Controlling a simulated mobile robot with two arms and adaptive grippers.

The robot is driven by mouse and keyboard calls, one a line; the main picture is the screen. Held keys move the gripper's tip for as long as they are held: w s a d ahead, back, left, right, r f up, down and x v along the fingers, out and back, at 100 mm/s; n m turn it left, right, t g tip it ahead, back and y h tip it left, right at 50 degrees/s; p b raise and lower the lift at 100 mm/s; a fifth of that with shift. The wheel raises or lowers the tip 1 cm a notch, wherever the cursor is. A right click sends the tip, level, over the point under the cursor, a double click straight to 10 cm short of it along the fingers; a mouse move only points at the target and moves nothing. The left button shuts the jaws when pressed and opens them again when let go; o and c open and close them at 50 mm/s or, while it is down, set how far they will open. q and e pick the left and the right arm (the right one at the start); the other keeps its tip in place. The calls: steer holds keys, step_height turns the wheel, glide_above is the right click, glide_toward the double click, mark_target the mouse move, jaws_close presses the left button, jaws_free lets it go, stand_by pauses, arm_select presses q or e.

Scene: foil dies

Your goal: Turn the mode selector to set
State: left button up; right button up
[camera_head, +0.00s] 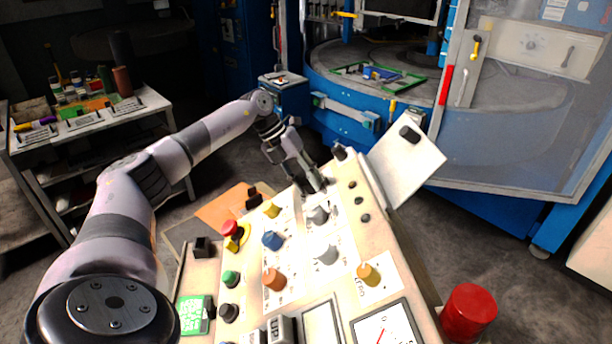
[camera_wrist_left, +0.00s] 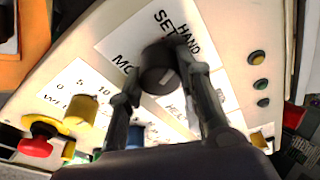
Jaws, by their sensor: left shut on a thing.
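The mode selector is a round dark knob (camera_wrist_left: 157,72) on a white label plate (camera_wrist_left: 125,45) in the left wrist view. The words SET and HAND are printed just above it, with part of another word at its left. My left gripper (camera_wrist_left: 160,76) has one finger on each side of the knob and is shut on it. A small light mark shows on the knob, but its exact setting is hard to read. In the head view my left gripper (camera_head: 315,187) reaches down to the panel's far part and largely hides the selector. My right gripper is not in view.
The sloped control panel (camera_head: 205,265) carries several coloured knobs, including a blue knob (camera_head: 272,240) and a grey knob (camera_head: 318,214), plus a red emergency button (camera_head: 230,228). A white plate (camera_head: 405,165) stands at its right edge. A red cylinder (camera_head: 468,308) is at lower right.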

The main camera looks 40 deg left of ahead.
arm_select(q)
steer(key=shift+a+r+n+t+h+p, duration=0.15)
steer(key=shift+n+p, duration=0.25)
steer(key=shift+n, duration=0.55)
steer(key=shift+d+f+n+t+h+p, duration=0.15)
steer(key=shift+n+h+p, duration=0.15)
steer(key=shift+n, duration=0.65)
steer(key=shift+a+r, duration=0.1)
steer(key=o, duration=1.1)
steer(key=shift+o, duration=0.2)
steer(key=v, duration=1.2)
